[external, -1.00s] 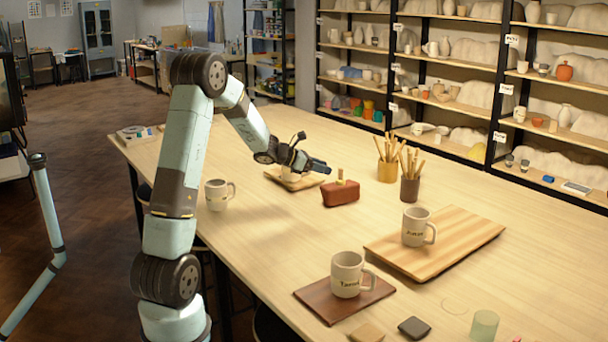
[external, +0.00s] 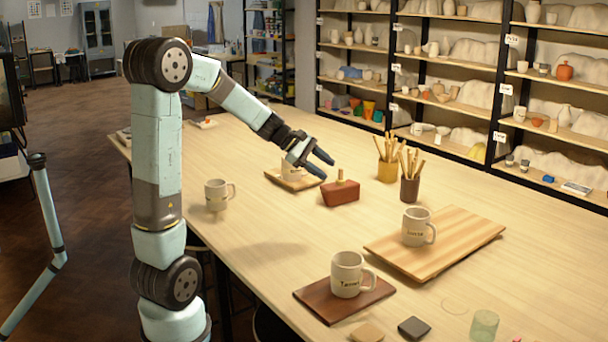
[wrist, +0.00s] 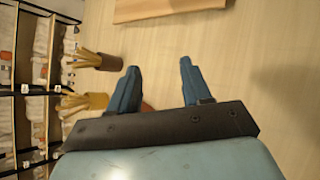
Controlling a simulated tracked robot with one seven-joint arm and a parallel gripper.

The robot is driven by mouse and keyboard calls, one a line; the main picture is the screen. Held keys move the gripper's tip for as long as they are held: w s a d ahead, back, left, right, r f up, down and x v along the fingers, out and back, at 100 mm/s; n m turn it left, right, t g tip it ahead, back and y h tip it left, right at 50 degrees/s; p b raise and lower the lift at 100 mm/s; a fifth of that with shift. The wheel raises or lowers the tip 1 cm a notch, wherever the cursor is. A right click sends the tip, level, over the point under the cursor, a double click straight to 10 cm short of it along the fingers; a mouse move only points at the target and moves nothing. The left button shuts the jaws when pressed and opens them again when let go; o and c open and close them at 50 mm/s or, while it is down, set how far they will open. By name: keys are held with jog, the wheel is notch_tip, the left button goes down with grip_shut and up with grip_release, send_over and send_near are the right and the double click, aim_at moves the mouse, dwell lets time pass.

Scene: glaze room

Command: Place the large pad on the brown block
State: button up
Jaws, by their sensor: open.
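A reddish-brown block (external: 340,193) with a short upright tan peg on top stands mid-table in the external view. Two small flat pads lie at the table's near edge: a tan one (external: 367,332) and a dark grey one (external: 413,327). I cannot tell for sure which is the large pad. My gripper (external: 321,166) is open and empty, above and just left of the block, with its fingers slanting down to the right. In the wrist view my gripper (wrist: 160,68) shows two parted blue fingers. A sliver of reddish brown (wrist: 147,107) shows between them, mostly hidden.
A mug (external: 291,172) on a wooden board stands behind my gripper, partly hidden. Two stick holders (external: 388,171) (external: 410,189) stand right of the block. Other mugs stand on a dark board (external: 318,304), a striped board (external: 470,236) and the bare table (external: 216,193).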

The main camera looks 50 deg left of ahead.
jog(key=s+d+r+m+g+y, duration=0.1)
jog(key=s+d+m+g, duration=0.1)
jog(key=s+d+m, duration=0.35)
jog(key=s+d+r+m+g+y, duration=0.1)
jog(key=s+d+r+m+y, duration=0.15)
jog(key=s+m, duration=0.6)
jog(key=s+a+m+y, duration=0.2)
jog(key=s+m, duration=0.4)
jog(key=s, duration=0.9)
jog(key=shift+s+f+t+y, duration=0.3)
jog(key=shift+s+y, duration=0.05)
jog(key=shift+y, duration=0.4)
